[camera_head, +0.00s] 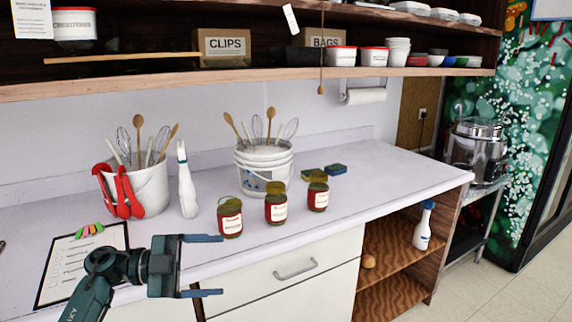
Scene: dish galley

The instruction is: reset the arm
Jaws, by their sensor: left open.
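My left gripper (208,265) comes in from the lower left on its dark teal arm. It is over the front edge of the white counter, with its two fingers apart and pointing right. Nothing is between the fingers. The nearest jar (230,217) stands on the counter to the right of and beyond the gripper, apart from it. My right gripper does not show.
More jars (276,203) (318,192) stand in a row on the counter (400,173). Utensil buckets (150,189) (264,166), a white spray bottle (187,182) and sponges (336,168) stand behind. A checklist (57,270) lies left. A shelf (270,84) hangs above.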

